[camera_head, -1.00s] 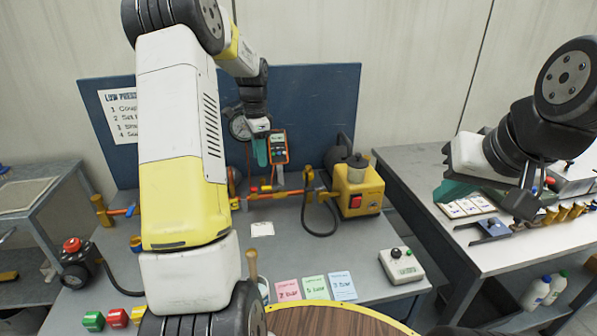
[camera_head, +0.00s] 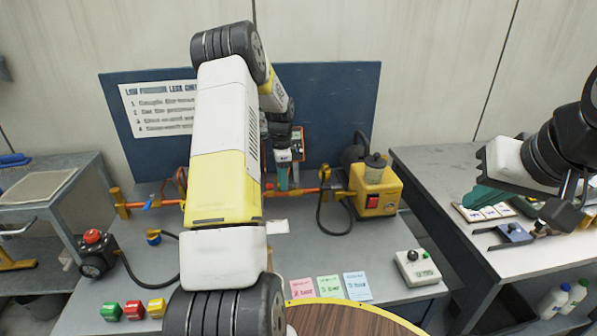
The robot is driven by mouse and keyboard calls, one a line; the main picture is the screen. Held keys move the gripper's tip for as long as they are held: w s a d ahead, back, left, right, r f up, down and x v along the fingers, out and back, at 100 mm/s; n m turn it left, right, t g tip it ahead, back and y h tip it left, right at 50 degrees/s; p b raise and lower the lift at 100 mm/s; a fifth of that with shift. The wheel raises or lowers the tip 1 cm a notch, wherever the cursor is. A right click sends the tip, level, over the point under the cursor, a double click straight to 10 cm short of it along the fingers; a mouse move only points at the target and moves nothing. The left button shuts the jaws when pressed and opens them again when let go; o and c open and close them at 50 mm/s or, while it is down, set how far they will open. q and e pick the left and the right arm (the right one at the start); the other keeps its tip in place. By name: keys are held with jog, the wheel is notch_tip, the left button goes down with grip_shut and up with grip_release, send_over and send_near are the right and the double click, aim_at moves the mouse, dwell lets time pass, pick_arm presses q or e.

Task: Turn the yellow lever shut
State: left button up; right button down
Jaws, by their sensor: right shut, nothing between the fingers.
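A copper-orange pipe (camera_head: 300,191) runs across the bench in front of the blue back panel. The yellow lever (camera_head: 324,175) stands up from the pipe, just left of the yellow pump. My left gripper (camera_head: 283,178) has teal fingers pointing down at the pipe, a short way left of the lever and seemingly apart from it. Its finger gap cannot be made out. My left arm hides part of the pipe and panel. My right gripper (camera_head: 486,197) is shut and empty, above the right-hand table.
The yellow pump (camera_head: 374,190) with a dark hose stands right of the lever. An orange meter (camera_head: 298,142) is behind my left gripper. A control box (camera_head: 416,267) and coloured cards (camera_head: 329,288) lie nearer.

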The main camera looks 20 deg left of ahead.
pick_arm(q)
grip_shut()
jog(key=shift+s+n, duration=0.1)
jog(key=shift+n, duration=0.2)
jog(key=s+d+n, duration=0.1)
jog(key=d+n, duration=0.5)
jog(key=n, duration=1.1)
jog(key=shift+s, duration=0.3)
dwell(0.6)
grip_release()
